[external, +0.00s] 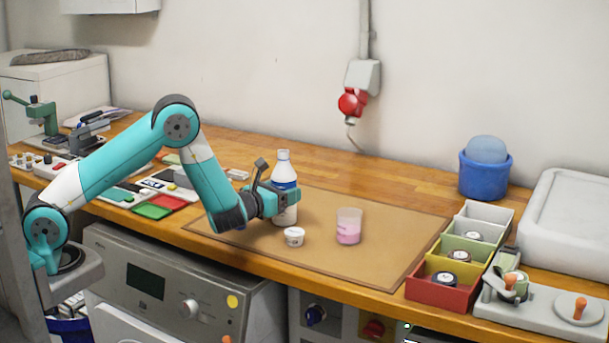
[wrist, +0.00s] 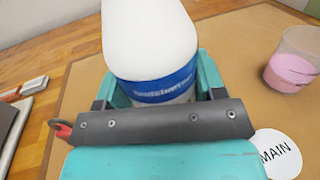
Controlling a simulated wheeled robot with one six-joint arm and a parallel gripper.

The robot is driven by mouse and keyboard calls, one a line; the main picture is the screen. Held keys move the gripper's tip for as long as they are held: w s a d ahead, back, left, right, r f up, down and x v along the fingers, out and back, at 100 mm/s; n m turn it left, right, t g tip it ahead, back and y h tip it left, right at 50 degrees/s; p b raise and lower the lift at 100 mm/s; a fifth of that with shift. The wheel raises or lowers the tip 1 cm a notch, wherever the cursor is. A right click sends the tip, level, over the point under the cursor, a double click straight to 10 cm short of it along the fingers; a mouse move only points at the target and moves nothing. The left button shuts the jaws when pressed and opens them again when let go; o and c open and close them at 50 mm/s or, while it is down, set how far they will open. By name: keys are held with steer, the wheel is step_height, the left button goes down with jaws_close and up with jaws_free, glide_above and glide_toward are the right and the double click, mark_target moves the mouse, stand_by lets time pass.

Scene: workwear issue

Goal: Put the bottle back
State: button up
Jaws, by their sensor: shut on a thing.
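A white bottle (external: 284,172) with a blue label stands upright over the brown mat (external: 395,262) on the wooden bench. My gripper (external: 285,204) is shut around the bottle's body. I cannot tell whether the bottle's base touches the mat. A clear cup (external: 348,227) with pink contents stands on the mat to the right; it also shows in the wrist view (wrist: 292,62).
Coloured bins (external: 440,294), a blue bucket (external: 484,176) and a white case (external: 566,230) stand right. The mat's right part is clear.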

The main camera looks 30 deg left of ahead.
steer(key=o, duration=1.1)
steer(key=shift+f, duration=0.1)
